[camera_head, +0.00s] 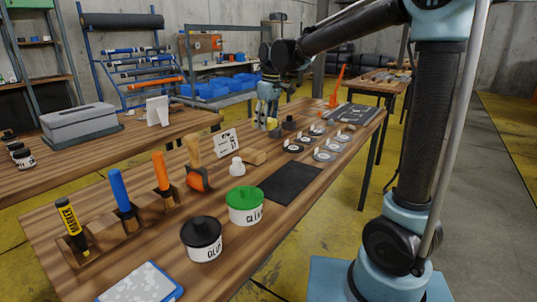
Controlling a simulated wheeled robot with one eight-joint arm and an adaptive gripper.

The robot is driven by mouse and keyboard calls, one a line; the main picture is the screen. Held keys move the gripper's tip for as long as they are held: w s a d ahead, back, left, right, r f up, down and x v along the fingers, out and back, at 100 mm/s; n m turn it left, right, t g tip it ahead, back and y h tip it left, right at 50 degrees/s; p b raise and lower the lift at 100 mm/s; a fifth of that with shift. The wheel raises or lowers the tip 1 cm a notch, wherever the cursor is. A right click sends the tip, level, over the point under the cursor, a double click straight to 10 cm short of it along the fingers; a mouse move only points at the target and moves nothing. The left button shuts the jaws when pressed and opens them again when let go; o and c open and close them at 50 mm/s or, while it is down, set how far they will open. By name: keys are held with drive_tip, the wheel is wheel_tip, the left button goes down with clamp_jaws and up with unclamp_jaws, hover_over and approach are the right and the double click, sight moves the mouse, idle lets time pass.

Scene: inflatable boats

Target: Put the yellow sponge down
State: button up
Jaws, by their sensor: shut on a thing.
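My gripper (267,115) is at the far part of the wooden workbench (225,270), pointing down. It is small in this view. A small yellow patch, which looks like the yellow sponge (272,124), shows between its fingertips, and the gripper is shut on it. The fingers hide most of the sponge. It is close to the bench top, beside a dark grey round object (289,124); I cannot tell whether it touches the wood.
Several round discs (325,155) lie right of the gripper. A rack (125,220) holds upright tools at left.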

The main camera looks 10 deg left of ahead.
drive_tip(key=shift+f, duration=0.1)
wheel_tip(320, 180, down, 8)
drive_tip(key=shift+f, duration=0.7)
drive_tip(key=shift+s+f, duration=0.1)
drive_tip(key=shift+f, duration=0.4)
drive_tip(key=shift+d, duration=0.1)
drive_tip(key=o, duration=1)
drive_tip(key=shift+s, duration=0.1)
drive_tip(key=shift+o, duration=1)
drive_tip(key=shift+w+f, duration=0.2)
drive_tip(key=shift+f, duration=0.05)
drive_tip(key=shift+r, duration=0.1)
drive_tip(key=shift+r, duration=0.15)
